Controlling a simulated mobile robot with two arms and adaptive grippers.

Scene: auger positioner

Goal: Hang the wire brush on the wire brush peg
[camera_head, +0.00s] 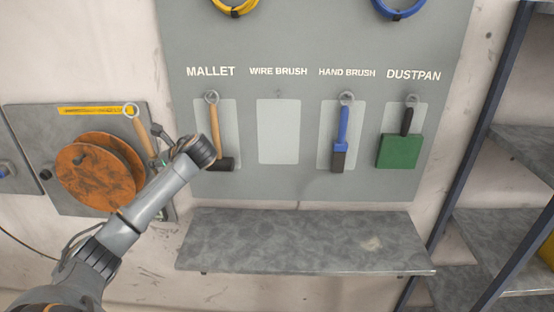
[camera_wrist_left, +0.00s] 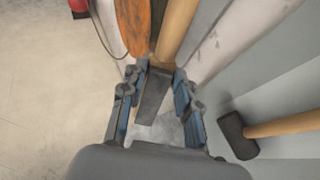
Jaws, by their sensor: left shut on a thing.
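The wire brush (camera_head: 142,130) has a wooden handle with a metal ring at its upper end. It is tilted, ring up and to the left, in front of the reel panel. In the left wrist view its handle and dark head (camera_wrist_left: 153,95) show between the fingers. My left gripper (camera_wrist_left: 155,88) is shut on the brush near its head. In the head view my wrist hides most of the gripper and the brush's lower end. The wire brush peg (camera_head: 279,94) is small and bare, above a pale empty outline (camera_head: 279,132), right of the gripper.
A mallet (camera_head: 215,125) hangs left of the empty place; a hand brush (camera_head: 342,130) and green dustpan (camera_head: 399,150) hang right of it. A grey shelf (camera_head: 300,245) juts out below the board. An orange reel (camera_head: 95,175) is at left, a rack at right.

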